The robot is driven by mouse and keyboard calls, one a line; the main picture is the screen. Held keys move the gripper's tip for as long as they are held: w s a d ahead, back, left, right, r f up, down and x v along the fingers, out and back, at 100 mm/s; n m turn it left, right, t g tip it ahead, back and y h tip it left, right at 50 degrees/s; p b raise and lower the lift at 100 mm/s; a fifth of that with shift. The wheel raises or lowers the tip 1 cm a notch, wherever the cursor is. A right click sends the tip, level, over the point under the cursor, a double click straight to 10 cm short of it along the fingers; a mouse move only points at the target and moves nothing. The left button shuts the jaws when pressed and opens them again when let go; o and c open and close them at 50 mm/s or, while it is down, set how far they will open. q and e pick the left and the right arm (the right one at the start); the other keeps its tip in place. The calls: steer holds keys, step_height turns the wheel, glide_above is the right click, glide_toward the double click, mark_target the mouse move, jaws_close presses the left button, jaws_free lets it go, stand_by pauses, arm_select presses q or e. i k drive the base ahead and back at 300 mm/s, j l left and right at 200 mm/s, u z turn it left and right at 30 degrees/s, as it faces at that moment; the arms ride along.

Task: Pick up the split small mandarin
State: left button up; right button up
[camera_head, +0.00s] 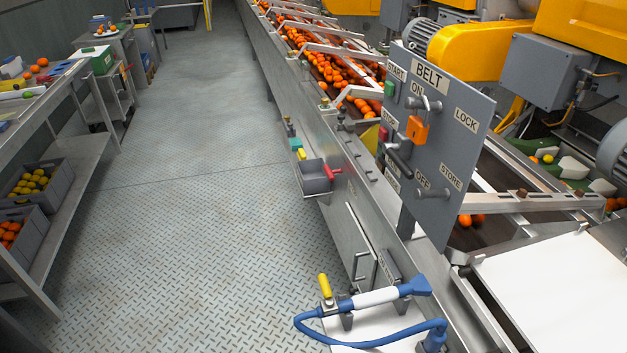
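Neither of my grippers shows in the head view. I cannot make out a split small mandarin; the fruit is too small in the picture to tell a split one. Many orange fruits (345,75) lie along the conveyor belt. Two or so orange fruits (471,219) sit on the dark belt just right of the control panel. A few orange fruits (36,69) lie on the left bench, and more (104,33) are on a far table.
A grey control panel (440,130) marked BELT stands upright beside the conveyor. A blue hose (375,342) with a spray nozzle lies at the front. Crates of yellow (31,184) and orange fruit (9,234) sit under the left bench. The grey floor aisle (190,190) is clear.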

mark_target(465, 221)
steer(key=i+j+u, duration=0.4)
steer(key=j, duration=0.25)
steer(key=i+j+u, duration=0.4)
steer(key=i+j+z, duration=0.2)
steer(key=i, duration=0.3)
steer(key=i+j+z, duration=0.25)
steer(key=i, duration=0.2)
steer(key=i+z, duration=0.2)
steer(key=z, duration=0.2)
steer(key=i+z, duration=0.45)
steer(key=z, duration=0.3)
steer(key=i+j+z, duration=0.15)
steer(key=z, duration=0.25)
steer(key=i+z, duration=0.15)
steer(key=z, duration=0.25)
steer(key=i+j+z, duration=0.1)
steer(key=z, duration=0.3)
steer(key=i+j+z, duration=0.1)
steer(key=j+z, duration=0.15)
steer(key=z, duration=0.15)
steer(key=i+j+z, duration=0.1)
steer(key=z, duration=0.3)
steer(key=i+j+z, duration=0.15)
steer(key=j+z, duration=0.25)
steer(key=i+j+z, duration=0.1)
steer(key=j+z, duration=0.35)
steer(key=k+l+z, duration=0.15)
steer(key=k+l, duration=0.15)
steer(key=l, duration=0.1)
